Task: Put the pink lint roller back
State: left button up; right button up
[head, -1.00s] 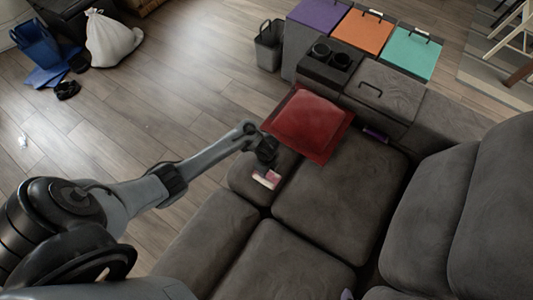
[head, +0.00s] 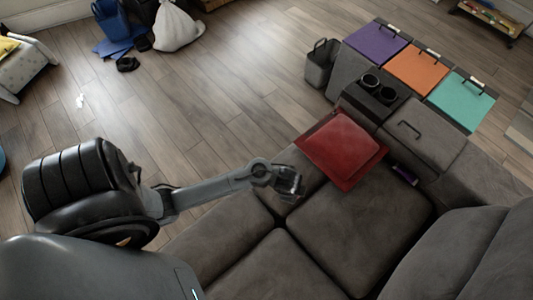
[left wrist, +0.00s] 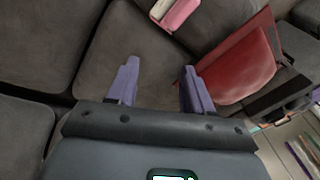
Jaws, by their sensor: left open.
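The pink lint roller (left wrist: 178,12), pink with a white part, lies on the grey sofa seat at the top edge of the left wrist view, partly cut off. In the head view I cannot make it out; my left gripper and arm cover that part of the seat. My left gripper (head: 291,186) is over the sofa seat, left of the red cushion. In the left wrist view its two purple fingers (left wrist: 160,85) are apart with nothing between them, and the roller lies beyond their tips. My right gripper is not in view.
A red cushion (head: 343,148) lies on the sofa (head: 370,215). Purple (head: 376,43), orange (head: 417,69) and teal (head: 460,101) lidded boxes stand behind the sofa, near a grey bin (head: 321,63). The wooden floor at left is mostly clear.

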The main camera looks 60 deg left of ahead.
pick_arm(q)
jog(key=s+r+n, duration=0.8)
jog(key=s+r, duration=0.3)
jog(key=r, duration=0.1)
jog(key=shift+a+r+t+h, duration=0.3)
jog(key=shift+a, duration=0.1)
notch_tip(320, 180, up, 34)
jog(key=p, duration=3.4)
jog(key=shift+r, duration=0.15)
